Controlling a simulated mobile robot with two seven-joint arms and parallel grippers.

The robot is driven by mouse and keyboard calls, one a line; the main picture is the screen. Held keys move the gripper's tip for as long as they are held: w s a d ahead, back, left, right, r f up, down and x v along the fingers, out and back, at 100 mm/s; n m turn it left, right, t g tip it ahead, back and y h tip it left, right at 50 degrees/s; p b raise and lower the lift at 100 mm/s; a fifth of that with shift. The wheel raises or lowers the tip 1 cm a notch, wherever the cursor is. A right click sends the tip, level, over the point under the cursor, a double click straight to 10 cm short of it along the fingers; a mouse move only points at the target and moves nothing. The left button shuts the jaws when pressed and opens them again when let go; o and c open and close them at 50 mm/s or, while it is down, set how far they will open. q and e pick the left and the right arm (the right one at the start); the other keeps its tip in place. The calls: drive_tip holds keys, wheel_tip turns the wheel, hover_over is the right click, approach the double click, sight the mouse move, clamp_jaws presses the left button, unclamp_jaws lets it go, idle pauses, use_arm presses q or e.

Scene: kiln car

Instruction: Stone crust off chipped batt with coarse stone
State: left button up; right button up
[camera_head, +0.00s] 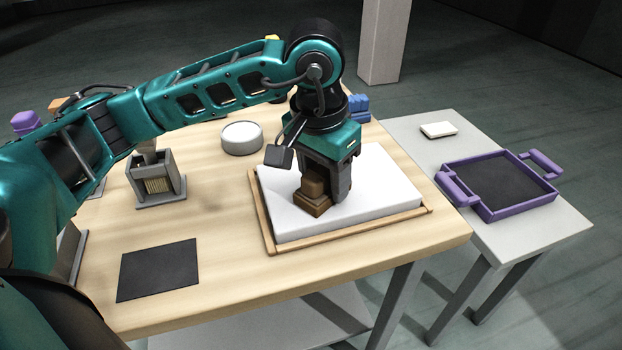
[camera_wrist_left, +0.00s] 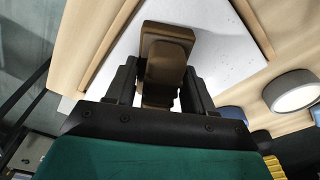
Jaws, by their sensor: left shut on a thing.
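My left gripper (camera_head: 326,182) is shut on a brown stone block (camera_head: 313,199), which has a narrower grip part above a wider base. The block stands on a thick white batt (camera_head: 375,188) and appears to touch its top. The batt lies inside a low wooden frame (camera_head: 350,232) on the table. In the left wrist view the brown block (camera_wrist_left: 167,58) sits between the two fingers (camera_wrist_left: 158,88), over the pale batt (camera_wrist_left: 215,60). I cannot make out a crust or a chip on the batt. My right gripper is not in view.
A round white-topped tub (camera_head: 241,138), a grey holder (camera_head: 158,184) and a dark mat (camera_head: 158,270) are on the wooden table. A purple-handled tray (camera_head: 515,211) and a small white block (camera_head: 438,130) are on the grey side table. The wood between mat and frame is clear.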

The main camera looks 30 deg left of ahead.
sight(299, 190)
use_arm(q)
drive_tip(key=shift+w+d, duration=0.1)
idle(0.3)
drive_tip(key=shift+s+a+f, duration=0.1)
drive_tip(key=shift+s+a, duration=0.25)
drive_tip(key=shift+s+a+b, duration=0.8)
drive_tip(key=shift+s+a, duration=0.25)
drive_tip(key=shift+s, duration=0.25)
